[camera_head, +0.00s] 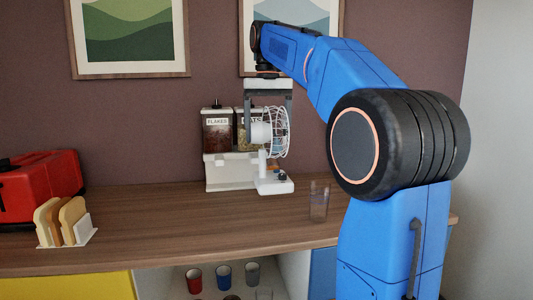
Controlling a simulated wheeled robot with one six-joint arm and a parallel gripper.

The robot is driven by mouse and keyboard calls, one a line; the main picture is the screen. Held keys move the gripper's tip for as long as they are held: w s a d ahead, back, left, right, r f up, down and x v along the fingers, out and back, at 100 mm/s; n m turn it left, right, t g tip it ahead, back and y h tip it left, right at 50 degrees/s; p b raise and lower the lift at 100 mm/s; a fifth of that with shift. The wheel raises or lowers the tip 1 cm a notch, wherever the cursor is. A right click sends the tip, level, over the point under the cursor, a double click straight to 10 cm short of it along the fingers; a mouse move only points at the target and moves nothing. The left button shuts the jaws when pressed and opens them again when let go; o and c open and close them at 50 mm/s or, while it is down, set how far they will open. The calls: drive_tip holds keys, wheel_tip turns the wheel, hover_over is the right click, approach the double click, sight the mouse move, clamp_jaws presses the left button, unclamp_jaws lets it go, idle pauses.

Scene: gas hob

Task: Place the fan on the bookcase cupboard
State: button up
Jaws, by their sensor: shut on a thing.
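The fan (279,142) is small and white, with a wire cage facing right and a white base (275,185). It is upright in front of the cereal dispenser. My gripper (268,118) reaches down from above, with its two dark fingers on either side of the fan's head, and is shut on it. I cannot tell whether the fan's base touches the wooden top or hangs just above it. The wood-topped cupboard (190,225) with an open shelf below spans the view; it may be the bookcase cupboard.
A cereal dispenser (217,130) stands right behind the fan. A clear glass (319,201) is close at right. A toast rack (65,224) and red toaster (40,186) are at left. Several cups (224,276) are on the shelf below. The top's middle is clear.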

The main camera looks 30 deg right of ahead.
sight(267, 152)
drive_tip(key=shift+w+d, duration=0.2)
drive_tip(key=shift+w, duration=0.45)
drive_tip(key=shift+f, duration=2.35)
drive_tip(key=shift+w+d+f, duration=0.1)
drive_tip(key=shift+w+f, duration=0.05)
drive_tip(key=shift+f, duration=0.4)
drive_tip(key=shift+w+f, duration=0.1)
drive_tip(key=shift+f, duration=0.55)
drive_tip(key=o, duration=2.1)
